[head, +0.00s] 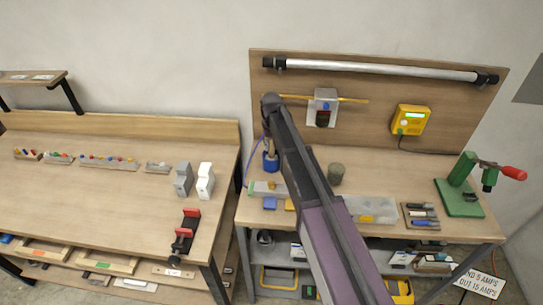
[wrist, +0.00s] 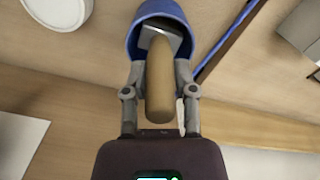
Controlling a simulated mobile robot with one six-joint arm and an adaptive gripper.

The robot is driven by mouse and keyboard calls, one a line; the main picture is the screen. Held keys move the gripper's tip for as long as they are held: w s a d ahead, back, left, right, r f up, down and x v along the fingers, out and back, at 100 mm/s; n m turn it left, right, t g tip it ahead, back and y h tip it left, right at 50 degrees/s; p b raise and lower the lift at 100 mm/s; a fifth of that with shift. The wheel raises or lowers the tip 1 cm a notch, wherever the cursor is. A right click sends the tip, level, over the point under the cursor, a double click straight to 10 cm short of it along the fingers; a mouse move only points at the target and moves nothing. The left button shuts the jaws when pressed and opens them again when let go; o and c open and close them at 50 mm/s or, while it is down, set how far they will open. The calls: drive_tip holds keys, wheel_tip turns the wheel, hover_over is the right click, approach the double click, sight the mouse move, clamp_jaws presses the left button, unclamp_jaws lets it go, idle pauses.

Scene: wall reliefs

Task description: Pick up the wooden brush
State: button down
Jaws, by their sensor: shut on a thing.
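The wooden brush (wrist: 159,85) shows in the wrist view, its rounded tan handle pointing toward the camera. Its grey metal part reaches into a blue cup (wrist: 136,38), which hides the brush's far end. My gripper (wrist: 160,68) has one finger on each side of the brush, close to the cup's rim, and is shut on the brush. In the head view the blue cup (head: 271,162) stands on the right workbench, at its left side. My arm hides most of the brush and gripper there.
On the right workbench (head: 395,180) stand a grey-green cylinder (head: 336,173), a tool tray (head: 421,217) and a green clamp stand (head: 461,190). The backboard (head: 370,85) rises close behind the cup. A left workbench (head: 110,190) carries blocks and a red-and-black tool (head: 185,236).

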drive_tip(key=shift+r, duration=0.2)
wheel_tip(320, 180, up, 10)
drive_tip(key=p, duration=1)
drive_tip(key=shift+f, duration=0.2)
idle(0.8)
